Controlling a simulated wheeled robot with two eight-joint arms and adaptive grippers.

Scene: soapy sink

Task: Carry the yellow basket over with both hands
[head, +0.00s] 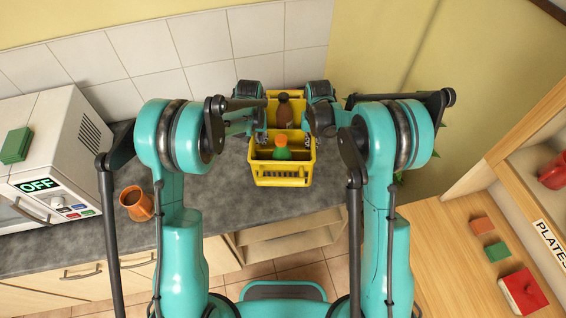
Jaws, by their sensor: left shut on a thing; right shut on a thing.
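The yellow basket (282,178) is in the middle of the head view, above or on the grey counter; I cannot tell whether it touches it. It holds a bottle with a green body and orange top (281,148) and a dark brown bottle (284,110). My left gripper (262,132) is shut at the basket's left side. My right gripper (306,136) is shut at its right side. The exact contact at the fingertips is small and partly hidden by my arms.
The grey counter (225,228) holds an orange-brown mug (136,204) and a white microwave (60,150) reading OFF, with a green sponge-like block (15,145) on top. At right, a wooden surface (450,250) bears small blocks and a red box (522,291). A shelf is labelled PLATES (551,240).

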